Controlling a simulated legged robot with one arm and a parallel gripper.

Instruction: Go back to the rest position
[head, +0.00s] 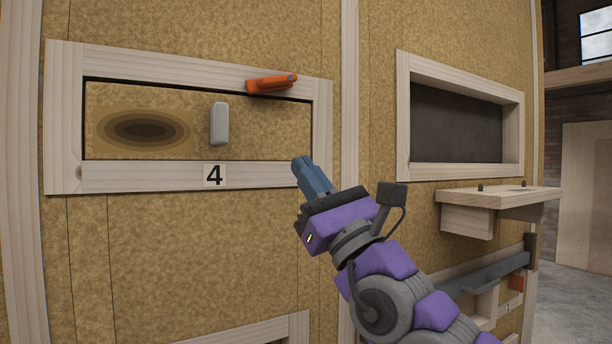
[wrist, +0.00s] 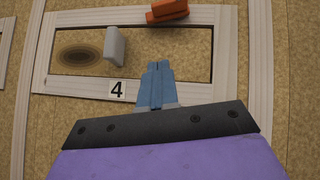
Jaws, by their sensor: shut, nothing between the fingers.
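My gripper (head: 302,164) is shut with nothing between its blue fingers. It is in front of the wall, near the lower right corner of a wood-framed hatch panel (head: 160,122) marked 4. In the wrist view the closed fingertips (wrist: 159,66) overlap the lower part of that frame, right of the number label. A light grey handle (head: 220,124) stands upright on the panel, left of the gripper and apart from it; it also shows in the wrist view (wrist: 115,45).
An orange latch (head: 271,84) sits on the top of the hatch frame. To the right are a framed dark opening (head: 456,124), a protruding wooden shelf (head: 498,198) and a grey bar (head: 490,270) below it. Open floor (head: 578,300) shows at the far right.

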